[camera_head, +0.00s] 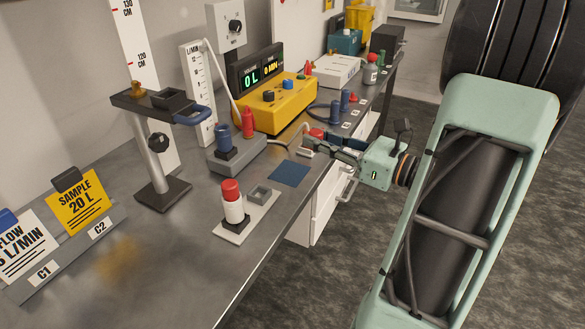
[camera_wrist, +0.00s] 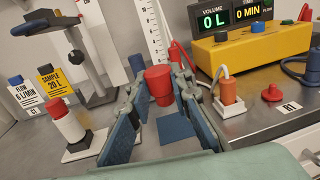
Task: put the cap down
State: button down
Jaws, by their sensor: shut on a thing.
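My gripper (camera_head: 314,143) is shut on a red cap (camera_wrist: 160,82), held between its fingertips in the wrist view (camera_wrist: 160,80). The cap has a wider rim at the top and a narrower body. In the head view, only a small red part of the cap (camera_head: 317,132) shows at the fingertips. A flat blue square mat (camera_wrist: 175,127) lies on the bench below the gripper in the wrist view. In the head view the mat (camera_head: 288,173) is bare and lies to the left of the fingers. The cap looks clear of the bench, but its exact height is hard to tell.
A white cylinder with a red top (camera_head: 232,201) stands on a white plate left of the mat. A grey box with a blue knob (camera_head: 234,152) and a yellow meter (camera_head: 268,104) stand behind. An orange cabled fitting (camera_wrist: 229,92) is close right of the fingers. A clamp stand (camera_head: 160,150) is further left.

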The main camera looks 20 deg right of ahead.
jog(key=b, duration=0.2)
send_over(293, 174)
notch_tip(293, 174, down, 7)
jog(key=shift+s+r, duration=0.1)
jog(key=shift+s, duration=0.05)
jog(key=shift+f, duration=1.65)
jog(key=shift+f+b, duration=0.3)
jog(key=c, duration=1.8)
grip_release()
jog(key=shift+r, duration=0.1)
jog(key=shift+r, duration=0.25)
jog(key=p+v, duration=0.1)
jog(key=v, duration=1)
jog(key=shift+s+d, duration=0.3)
